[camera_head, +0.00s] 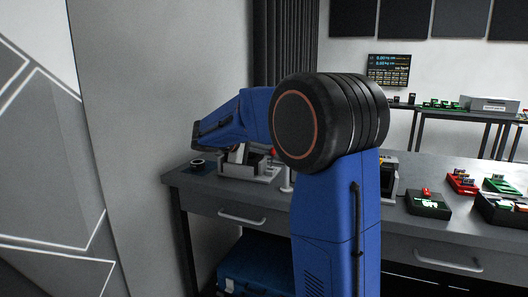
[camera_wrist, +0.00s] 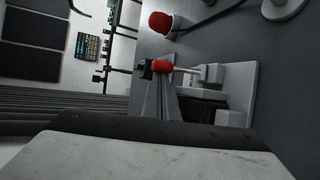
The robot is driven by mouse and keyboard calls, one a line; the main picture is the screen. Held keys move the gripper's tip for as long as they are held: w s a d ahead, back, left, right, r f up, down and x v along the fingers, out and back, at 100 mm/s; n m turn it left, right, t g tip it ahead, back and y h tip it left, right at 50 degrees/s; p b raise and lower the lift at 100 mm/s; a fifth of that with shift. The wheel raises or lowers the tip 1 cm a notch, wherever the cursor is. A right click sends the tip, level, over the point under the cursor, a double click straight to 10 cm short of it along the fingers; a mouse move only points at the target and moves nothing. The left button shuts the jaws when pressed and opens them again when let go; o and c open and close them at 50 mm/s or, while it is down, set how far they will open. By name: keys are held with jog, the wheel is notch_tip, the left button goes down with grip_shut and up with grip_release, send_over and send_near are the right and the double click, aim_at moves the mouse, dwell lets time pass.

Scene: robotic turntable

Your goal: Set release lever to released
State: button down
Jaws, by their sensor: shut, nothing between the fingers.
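A mechanism with a red-tipped lever stands on the grey bench. In the wrist view the lever's red grip (camera_wrist: 162,66) sits on a pale metal rod, beside a pale grey block (camera_wrist: 212,73). A second red knob (camera_wrist: 160,22) shows above it. In the head view the pale base of the mechanism (camera_head: 248,171) is partly hidden by my blue arm, with a bit of red beside it.
The grey bench (camera_head: 262,199) runs to the right. A black box (camera_head: 428,204) and red and green trays (camera_head: 463,183) stand at right. A grey wall panel (camera_head: 150,120) rises at left.

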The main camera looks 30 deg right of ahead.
aim_at(260, 163)
jog(key=shift+s+a+r+h, duration=0.1)
jog(key=shift+s+a+h, duration=0.15)
jog(key=shift+h, duration=0.25)
jog(key=shift+s+a+m+t+h, duration=0.25)
jog(key=shift+a+m+t+h, duration=0.25)
jog(key=shift+h, duration=0.3)
jog(key=shift+s+a, duration=0.4)
jog(key=shift+a, duration=0.3)
jog(key=shift+s+a+f, duration=0.3)
jog(key=shift+s+a, duration=0.1)
jog(key=shift+a, duration=0.15)
jog(key=v, duration=1.7)
jog(key=shift+a, duration=0.2)
jog(key=shift+w, duration=0.15)
